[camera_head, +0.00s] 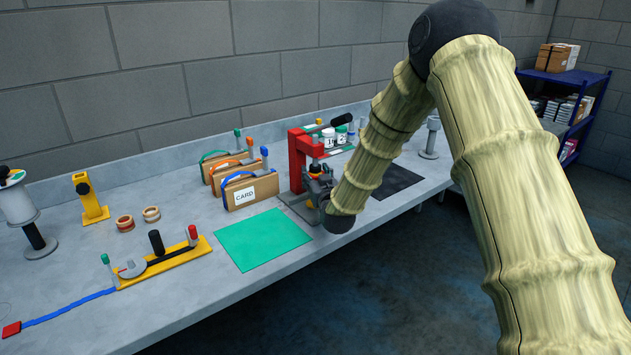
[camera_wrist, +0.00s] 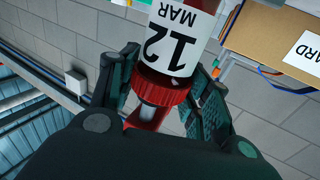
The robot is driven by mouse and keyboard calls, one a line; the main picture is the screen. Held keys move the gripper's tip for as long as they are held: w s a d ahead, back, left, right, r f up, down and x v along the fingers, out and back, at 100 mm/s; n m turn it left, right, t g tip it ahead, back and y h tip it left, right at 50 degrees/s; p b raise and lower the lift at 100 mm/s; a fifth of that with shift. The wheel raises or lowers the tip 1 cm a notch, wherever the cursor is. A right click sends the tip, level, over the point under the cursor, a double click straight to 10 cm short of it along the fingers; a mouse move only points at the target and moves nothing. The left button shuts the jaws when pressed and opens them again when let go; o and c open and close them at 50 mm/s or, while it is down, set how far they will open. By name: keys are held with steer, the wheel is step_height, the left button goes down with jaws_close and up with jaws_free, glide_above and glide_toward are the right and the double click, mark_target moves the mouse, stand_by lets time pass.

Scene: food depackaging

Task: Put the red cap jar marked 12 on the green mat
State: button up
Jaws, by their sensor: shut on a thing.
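My gripper (camera_head: 318,182) is beside the red press-like stand, just beyond the right corner of the green mat (camera_head: 262,238). In the wrist view its fingers (camera_wrist: 160,92) are shut on the red cap (camera_wrist: 160,94) of a jar (camera_wrist: 172,48) with a white label reading 12 MAR. The far end of the jar is cut off by the top of that view. In the head view the jar is hard to make out against the red stand and my gripper. The green mat lies flat and empty on the bench.
A red stand (camera_head: 298,160) is close behind my gripper. Cardboard boxes with coloured handles (camera_head: 250,190) stand behind the mat. A yellow fixture (camera_head: 165,262) lies left of it. White jars (camera_head: 329,138) and a black mat (camera_head: 396,181) are further right. The bench's front edge runs near the mat.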

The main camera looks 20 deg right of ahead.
steer(key=shift+w+d, duration=0.35)
steer(key=shift+w, duration=0.2)
step_height(320, 180, down, 2)
steer(key=shift+f+p, duration=0.1)
steer(key=shift+p, duration=0.55)
steer(key=shift+f, duration=0.5)
steer(key=shift+f, duration=0.1)
steer(key=shift+f, duration=0.2)
steer(key=o, duration=1.1)
steer(key=shift+r, duration=0.1)
